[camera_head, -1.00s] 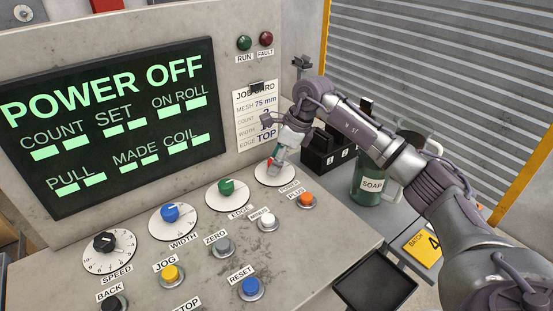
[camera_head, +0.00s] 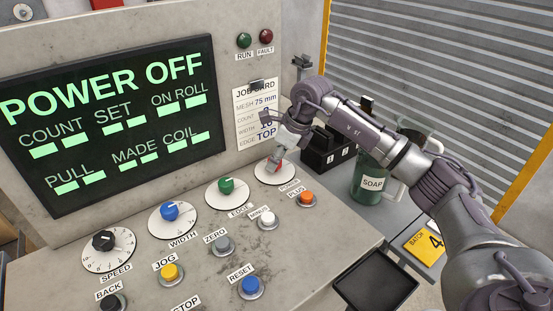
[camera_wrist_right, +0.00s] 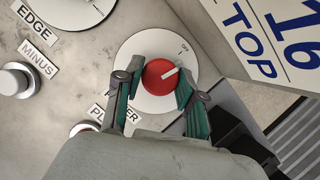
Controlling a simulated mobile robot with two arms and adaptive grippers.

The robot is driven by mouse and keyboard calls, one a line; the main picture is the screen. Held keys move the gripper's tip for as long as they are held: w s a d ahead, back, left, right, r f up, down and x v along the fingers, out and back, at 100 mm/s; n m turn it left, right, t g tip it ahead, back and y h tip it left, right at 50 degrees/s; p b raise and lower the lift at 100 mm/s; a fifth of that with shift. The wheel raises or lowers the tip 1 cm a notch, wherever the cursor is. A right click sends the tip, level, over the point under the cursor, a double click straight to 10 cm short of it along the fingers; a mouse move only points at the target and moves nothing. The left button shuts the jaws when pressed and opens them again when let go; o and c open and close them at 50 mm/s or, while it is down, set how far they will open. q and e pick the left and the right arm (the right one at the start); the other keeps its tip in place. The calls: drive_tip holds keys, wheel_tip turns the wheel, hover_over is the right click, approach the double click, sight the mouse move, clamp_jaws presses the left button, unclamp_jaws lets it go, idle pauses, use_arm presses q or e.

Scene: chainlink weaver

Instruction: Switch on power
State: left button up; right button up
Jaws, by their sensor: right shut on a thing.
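The red power knob (camera_wrist_right: 158,77) sits on a white round dial plate (camera_wrist_right: 131,50) at the right end of the dial row. My right gripper (camera_wrist_right: 156,78) has its two green-padded fingers on either side of the knob, shut on it. The knob's white pointer mark faces up and right, toward a small label at the plate's edge. In the head view the right gripper (camera_head: 276,160) hides most of the knob. The screen (camera_head: 110,125) reads POWER OFF. My left gripper is not in view.
Green (camera_head: 226,186), blue (camera_head: 170,212) and black (camera_head: 103,241) knobs line the panel to the left. Orange (camera_head: 307,198) and white (camera_head: 268,219) buttons lie close in front. The job card (camera_head: 247,110) hangs just behind. A soap jug (camera_head: 368,180) stands at right.

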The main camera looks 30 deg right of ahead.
drive_tip(key=m+t+h+b, duration=0.1)
drive_tip(key=m, duration=0.3)
drive_tip(key=shift+m, duration=0.3)
drive_tip(key=m+h+b, duration=0.1)
drive_tip(key=m, duration=0.2)
drive_tip(key=shift+a+m+h, duration=0.15)
drive_tip(key=shift+m+h, duration=0.15)
drive_tip(key=shift+h, duration=0.1)
drive_tip(key=m+h+b, duration=0.1)
drive_tip(key=m, duration=0.2)
drive_tip(key=shift+a+m, duration=0.1)
drive_tip(key=shift+m, duration=0.2)
drive_tip(key=shift+r+m+g+h+b, duration=0.1)
drive_tip(key=shift+m+g+h+b, duration=0.2)
drive_tip(key=shift+m+h+b, duration=1)
drive_tip(key=shift+m+y+p, duration=0.4)
drive_tip(key=shift+m+p, duration=0.2)
drive_tip(key=o, duration=1.1)
drive_tip(key=shift+a+r, duration=0.1)
drive_tip(key=shift+r, duration=0.1)
drive_tip(key=v, duration=1.1)
drive_tip(key=shift+r, duration=0.25)
